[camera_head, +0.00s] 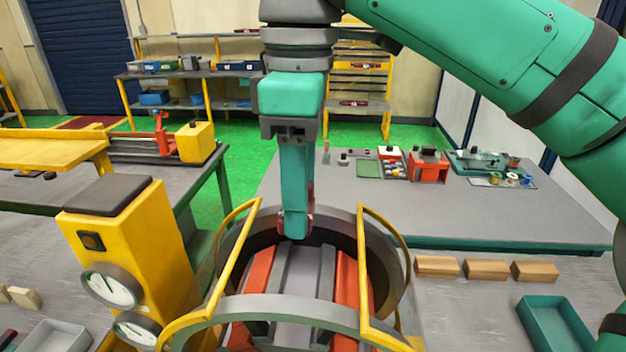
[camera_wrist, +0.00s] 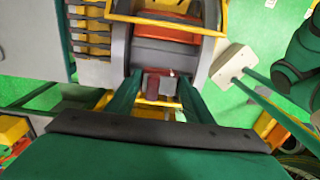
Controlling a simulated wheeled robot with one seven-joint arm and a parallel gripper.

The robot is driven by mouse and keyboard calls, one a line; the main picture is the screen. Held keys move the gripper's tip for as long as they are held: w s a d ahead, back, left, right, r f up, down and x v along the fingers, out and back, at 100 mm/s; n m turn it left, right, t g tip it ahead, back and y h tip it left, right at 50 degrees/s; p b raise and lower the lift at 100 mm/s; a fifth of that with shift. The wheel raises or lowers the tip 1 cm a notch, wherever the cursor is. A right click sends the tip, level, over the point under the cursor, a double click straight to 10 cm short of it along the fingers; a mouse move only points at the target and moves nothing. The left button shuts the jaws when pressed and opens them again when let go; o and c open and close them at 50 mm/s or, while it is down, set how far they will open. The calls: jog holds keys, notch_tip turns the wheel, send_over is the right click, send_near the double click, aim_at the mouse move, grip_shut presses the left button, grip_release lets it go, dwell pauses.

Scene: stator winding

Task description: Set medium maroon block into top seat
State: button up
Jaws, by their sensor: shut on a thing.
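My gripper (camera_head: 297,228) points down at the far rim of the grey round stator housing (camera_head: 270,308). Its fingers are shut on a small maroon block (camera_head: 310,222), which shows only partly beside the fingertips. In the wrist view the maroon block (camera_wrist: 153,85) is between the two green fingers, close to the stator's edge. Orange-red pieces (camera_head: 345,290) and a grey channel (camera_head: 303,272) lie inside the housing. The seat under the block is hidden by the gripper, so I cannot tell whether the block touches it.
Yellow rails (camera_head: 376,270) rise on both sides of the housing. A yellow gauge post (camera_head: 130,255) stands close at left. Three wooden blocks (camera_head: 486,269) and a green tray (camera_head: 556,325) lie at right. The far bench (camera_head: 440,222) holds small parts at its back.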

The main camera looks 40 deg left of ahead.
jog(key=shift+f, duration=4.05)
jog(key=shift+f, duration=0.2)
jog(key=shift+d+f, duration=0.1)
jog(key=shift+f, duration=1.2)
jog(key=shift+f, duration=0.25)
jog(key=o, duration=1.6)
notch_tip(320, 180, up, 11)
jog(key=shift+f, duration=0.1)
